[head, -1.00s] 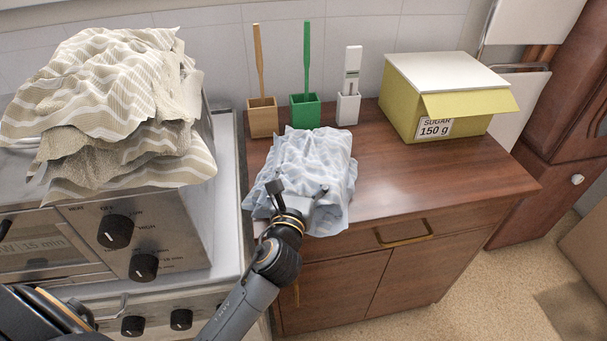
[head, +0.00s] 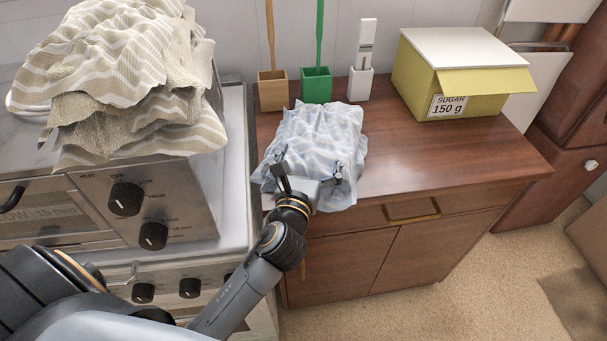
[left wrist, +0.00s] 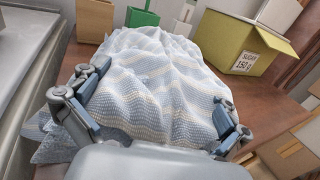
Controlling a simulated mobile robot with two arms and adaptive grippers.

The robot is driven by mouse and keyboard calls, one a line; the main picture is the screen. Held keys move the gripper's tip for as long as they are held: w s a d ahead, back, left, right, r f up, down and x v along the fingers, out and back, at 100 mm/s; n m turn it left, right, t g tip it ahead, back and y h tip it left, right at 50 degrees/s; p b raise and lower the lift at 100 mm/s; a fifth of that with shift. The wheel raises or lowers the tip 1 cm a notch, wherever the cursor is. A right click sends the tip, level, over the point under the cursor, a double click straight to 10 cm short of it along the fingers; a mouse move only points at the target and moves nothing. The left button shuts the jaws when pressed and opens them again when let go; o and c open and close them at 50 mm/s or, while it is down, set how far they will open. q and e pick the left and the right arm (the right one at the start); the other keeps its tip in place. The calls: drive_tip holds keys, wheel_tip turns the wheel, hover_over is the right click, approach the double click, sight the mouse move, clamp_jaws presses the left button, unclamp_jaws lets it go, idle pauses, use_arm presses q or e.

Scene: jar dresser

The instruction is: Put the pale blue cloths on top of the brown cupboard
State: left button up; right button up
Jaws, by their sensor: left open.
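The pale blue cloths (head: 317,132) lie in a rumpled heap on the left front part of the brown cupboard's top (head: 430,158), with their front edge hanging over. I cannot tell how many layers there are. They fill the middle of the left wrist view (left wrist: 150,75). My left gripper (head: 309,169) is open at the front of the heap. Its fingers stand apart on either side of the cloth in the left wrist view (left wrist: 155,97); I cannot tell whether they touch it. My right gripper is not in view.
Brown (head: 272,92) and green (head: 317,86) brush holders and a white holder (head: 360,85) stand behind the cloths. A yellow sugar box (head: 465,85) is at the back right. Beige striped cloths (head: 125,75) lie on the oven (head: 100,210) at left. The cupboard's right front top is clear.

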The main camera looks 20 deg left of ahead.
use_arm(q)
drive_tip(key=s, duration=0.2)
drive_tip(key=s+d, duration=0.1)
drive_tip(key=s, duration=0.2)
drive_tip(key=s+b, duration=0.1)
drive_tip(key=s, duration=0.2)
drive_tip(key=shift+s+d+f, duration=0.1)
drive_tip(key=shift+s+d, duration=0.1)
drive_tip(key=shift+d, duration=0.1)
drive_tip(key=shift+s+d, duration=0.1)
drive_tip(key=shift+s, duration=0.5)
